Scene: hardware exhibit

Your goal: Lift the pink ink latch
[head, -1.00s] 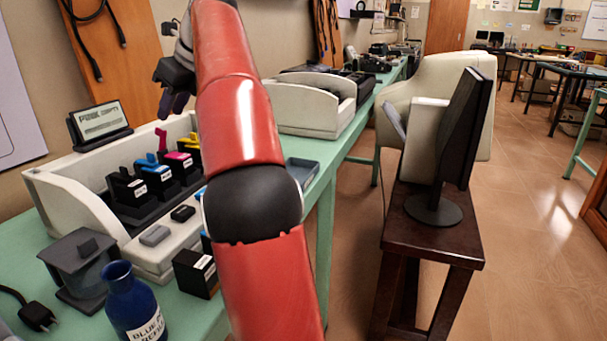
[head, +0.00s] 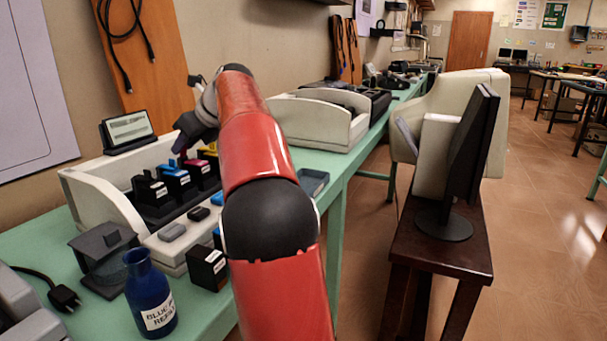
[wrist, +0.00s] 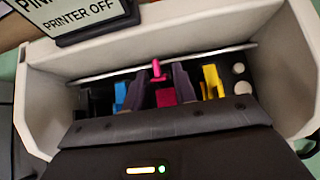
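The pink ink latch (wrist: 156,70) stands up in the wrist view above the pink cartridge (wrist: 166,97). The pink cartridge also shows in the head view (head: 198,166), partly covered by the arm; I cannot make out its latch clearly there. My gripper (wrist: 160,74) is open, its two dark fingers apart on either side of the latch, with a gap visible between them. Whether either finger touches it, I cannot tell. In the head view my gripper (head: 183,146) is low over the row of cartridges.
The white printer housing (head: 90,200) surrounds the cartridges. Blue latches (wrist: 120,92) and a yellow latch (wrist: 211,78) flank the pink one. A display sign (head: 127,130) stands behind. A blue bottle (head: 150,292) and a loose black cartridge (head: 207,267) stand in front.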

